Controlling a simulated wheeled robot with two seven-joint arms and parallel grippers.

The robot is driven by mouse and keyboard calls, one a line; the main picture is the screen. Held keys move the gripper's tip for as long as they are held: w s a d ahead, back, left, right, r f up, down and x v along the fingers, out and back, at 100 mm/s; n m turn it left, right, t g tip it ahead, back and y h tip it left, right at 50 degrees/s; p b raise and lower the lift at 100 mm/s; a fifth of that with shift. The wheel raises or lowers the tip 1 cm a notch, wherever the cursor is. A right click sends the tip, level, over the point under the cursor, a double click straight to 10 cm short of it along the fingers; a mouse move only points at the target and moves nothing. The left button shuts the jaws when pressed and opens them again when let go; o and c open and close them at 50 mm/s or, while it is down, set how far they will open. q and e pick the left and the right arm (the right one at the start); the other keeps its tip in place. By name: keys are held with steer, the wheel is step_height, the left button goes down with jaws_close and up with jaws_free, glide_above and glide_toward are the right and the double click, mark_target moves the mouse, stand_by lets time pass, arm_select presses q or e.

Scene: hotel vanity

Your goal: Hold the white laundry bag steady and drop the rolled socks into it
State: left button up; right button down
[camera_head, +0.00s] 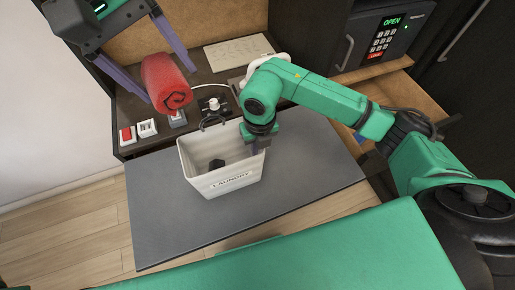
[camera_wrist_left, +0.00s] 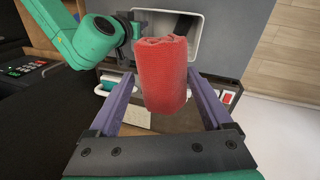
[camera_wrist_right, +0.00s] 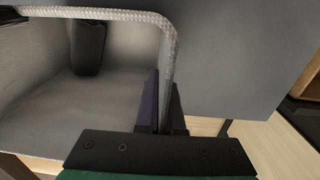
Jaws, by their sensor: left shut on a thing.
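The white laundry bag (camera_head: 236,174) stands upright on a grey mat, its mouth open upward. A dark object (camera_head: 217,164) lies inside; it also shows in the right wrist view (camera_wrist_right: 88,45). My right gripper (camera_head: 258,143) is at the bag's right rim; in the right wrist view its fingers (camera_wrist_right: 164,105) are closed on the rim (camera_wrist_right: 168,50). My left gripper (camera_head: 170,84) is shut on a red rolled bundle (camera_head: 163,80), held in the air to the upper left of the bag. The left wrist view shows the red roll (camera_wrist_left: 162,80) between both fingers.
The grey mat (camera_head: 305,170) has clear room around the bag. Behind it, a dark counter holds a red switch (camera_head: 127,134), small boxes and a paper sheet (camera_head: 238,52). A safe (camera_head: 383,35) reading OPEN and an open drawer (camera_head: 350,105) are at the right.

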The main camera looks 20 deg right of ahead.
arm_select(q)
steer(key=shift+f, duration=0.1)
stand_by(0.8)
steer(key=d+f, duration=0.2)
steer(key=f, duration=0.3)
steer(key=shift+w+d+f, duration=0.15)
steer(key=shift+w+d, duration=0.05)
steer(key=shift+d, duration=0.2)
steer(key=shift+a+x, duration=0.2)
steer(key=shift+x, duration=0.65)
steer(key=shift+a+x, duration=0.2)
steer(key=shift+x, duration=0.65)
steer(key=shift+a+x, duration=0.2)
steer(key=shift+x, duration=0.7)
steer(key=shift+s+f, duration=0.1)
steer(key=shift+s, duration=0.1)
steer(key=o, duration=1.1)
steer(key=v, duration=1.2)
steer(key=shift+a, duration=0.15)
arm_select(e)
steer(key=c, duration=1)
jaws_free()
